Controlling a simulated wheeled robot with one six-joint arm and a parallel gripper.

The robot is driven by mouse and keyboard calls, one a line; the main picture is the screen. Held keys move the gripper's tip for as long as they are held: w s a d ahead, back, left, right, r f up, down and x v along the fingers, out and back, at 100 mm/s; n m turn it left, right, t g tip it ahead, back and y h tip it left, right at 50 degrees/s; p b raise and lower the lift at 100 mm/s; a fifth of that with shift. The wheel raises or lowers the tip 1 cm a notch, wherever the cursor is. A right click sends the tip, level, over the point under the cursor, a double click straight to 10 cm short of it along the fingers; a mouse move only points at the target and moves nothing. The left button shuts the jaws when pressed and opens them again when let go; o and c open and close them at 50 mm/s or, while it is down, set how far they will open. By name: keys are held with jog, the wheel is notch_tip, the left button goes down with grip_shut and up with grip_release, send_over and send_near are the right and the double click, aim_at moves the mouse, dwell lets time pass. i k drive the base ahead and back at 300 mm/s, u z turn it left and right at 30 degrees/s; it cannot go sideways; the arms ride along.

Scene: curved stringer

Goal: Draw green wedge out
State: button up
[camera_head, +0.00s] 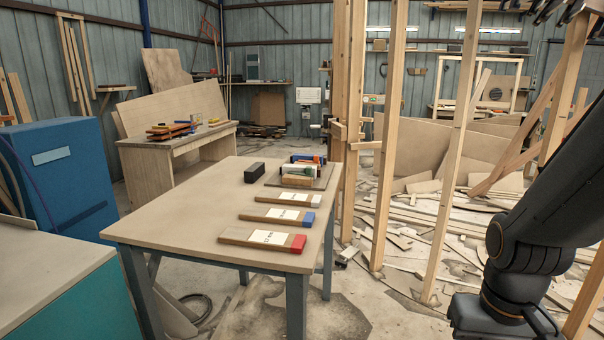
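A small cluster of pieces lies on a dark flat tray or board (322,183) at the back right of the table. In it, a white-and-dark piece with a green patch (300,170) is the only green I see on the table; it seems to be the green wedge, but its shape is too small to tell. A blue-ended piece (316,158) lies just behind it and a plain wooden piece (297,181) just in front. My black arm shows at the right edge, well away from the table. My gripper's fingers are not visible.
On the table (190,215) lie labelled wooden strips: red-ended (262,238), blue-ended (290,215) and pale-ended (288,199). A black block (254,172) stands left of the cluster. Wooden studs (388,130) rise right of the table. Scrap boards cover the floor beyond.

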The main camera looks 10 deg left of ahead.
aim_at(308, 172)
jog(key=u, duration=0.05)
jog(key=i, duration=2.55)
jog(key=u, duration=0.7)
jog(key=i, duration=0.3)
